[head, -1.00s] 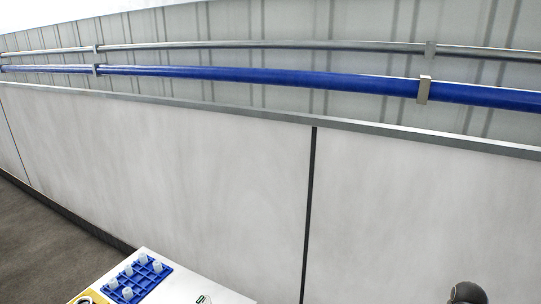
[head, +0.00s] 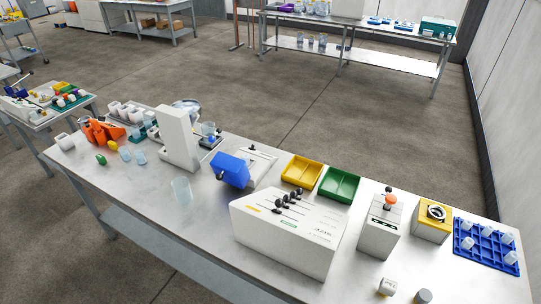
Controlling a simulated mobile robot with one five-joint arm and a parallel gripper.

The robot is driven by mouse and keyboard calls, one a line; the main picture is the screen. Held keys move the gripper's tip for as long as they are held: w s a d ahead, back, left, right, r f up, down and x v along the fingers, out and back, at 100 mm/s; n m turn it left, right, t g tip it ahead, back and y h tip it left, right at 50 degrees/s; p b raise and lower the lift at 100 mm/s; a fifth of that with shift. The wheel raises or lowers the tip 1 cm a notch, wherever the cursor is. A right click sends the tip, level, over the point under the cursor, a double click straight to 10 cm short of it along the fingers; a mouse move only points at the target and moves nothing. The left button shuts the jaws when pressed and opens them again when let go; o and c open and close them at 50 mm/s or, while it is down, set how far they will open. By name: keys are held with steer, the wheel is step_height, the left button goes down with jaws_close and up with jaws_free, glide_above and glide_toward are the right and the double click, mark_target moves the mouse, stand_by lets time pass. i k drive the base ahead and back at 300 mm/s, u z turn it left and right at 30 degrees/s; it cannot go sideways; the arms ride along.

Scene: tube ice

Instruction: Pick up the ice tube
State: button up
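I cannot tell which item is the ice tube. A clear, taller cylinder (head: 181,190) stands upright on the table left of centre. Smaller pale translucent pieces (head: 140,157) lie at the left, near an orange holder (head: 102,131). My gripper is not in view, so its state and distance to these things do not show.
A white box with black knobs (head: 285,238) stands at the front middle. Yellow (head: 302,170) and green (head: 340,186) trays lie behind it. A white device with an orange knob (head: 380,225) stands left of the rack. Open floor lies beyond the table.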

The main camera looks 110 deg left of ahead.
mark_target(246, 157)
steer(key=u, duration=2.15)
